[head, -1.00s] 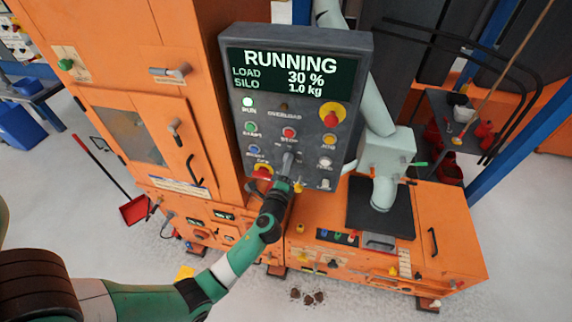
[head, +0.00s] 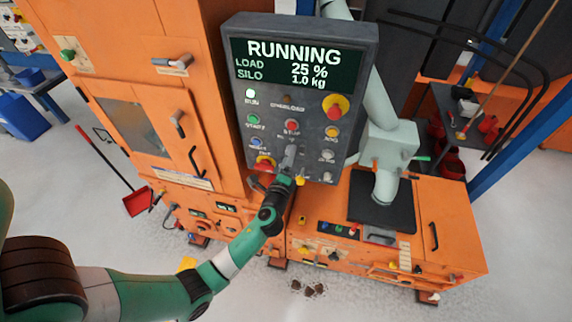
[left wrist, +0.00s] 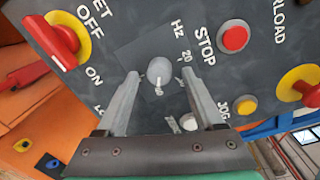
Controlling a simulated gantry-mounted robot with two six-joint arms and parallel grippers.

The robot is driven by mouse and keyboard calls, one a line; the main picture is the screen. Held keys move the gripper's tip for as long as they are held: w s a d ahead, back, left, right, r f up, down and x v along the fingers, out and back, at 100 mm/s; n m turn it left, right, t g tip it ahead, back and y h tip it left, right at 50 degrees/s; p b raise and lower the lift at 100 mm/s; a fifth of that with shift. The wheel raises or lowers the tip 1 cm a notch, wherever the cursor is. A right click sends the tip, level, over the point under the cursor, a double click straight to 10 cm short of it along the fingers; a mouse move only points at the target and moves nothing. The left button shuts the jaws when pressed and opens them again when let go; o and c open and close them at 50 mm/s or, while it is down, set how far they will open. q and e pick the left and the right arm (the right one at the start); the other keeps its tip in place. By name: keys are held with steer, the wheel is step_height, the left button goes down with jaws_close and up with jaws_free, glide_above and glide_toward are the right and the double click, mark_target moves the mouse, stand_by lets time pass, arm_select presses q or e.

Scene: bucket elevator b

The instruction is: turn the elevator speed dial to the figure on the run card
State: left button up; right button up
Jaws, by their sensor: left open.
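The control panel (head: 345,60) reads RUNNING, load 25 %, silo 1.0 kg. The grey speed dial (left wrist: 159,72), marked Hz, is near the middle of the left wrist view, with a white pointer line on it and a 20 on the scale beside it. My left gripper (left wrist: 160,98) is open, with one finger on each side of the dial; I cannot tell whether they touch it. In the head view my left gripper (head: 290,160) is at the panel's lower part and hides the dial's surroundings. I cannot make out a run card. My right gripper is not in view.
A red switch knob (left wrist: 59,39) on a yellow plate, a red stop button (left wrist: 233,37) and a yellow jog button (left wrist: 245,104) lie close around the dial. A red emergency knob (head: 335,104) is higher up. Orange cabinets (head: 440,215) stand around the panel.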

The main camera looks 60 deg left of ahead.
arm_select(q)
steer(key=v, duration=1.1)
steer(key=shift+s, duration=0.1)
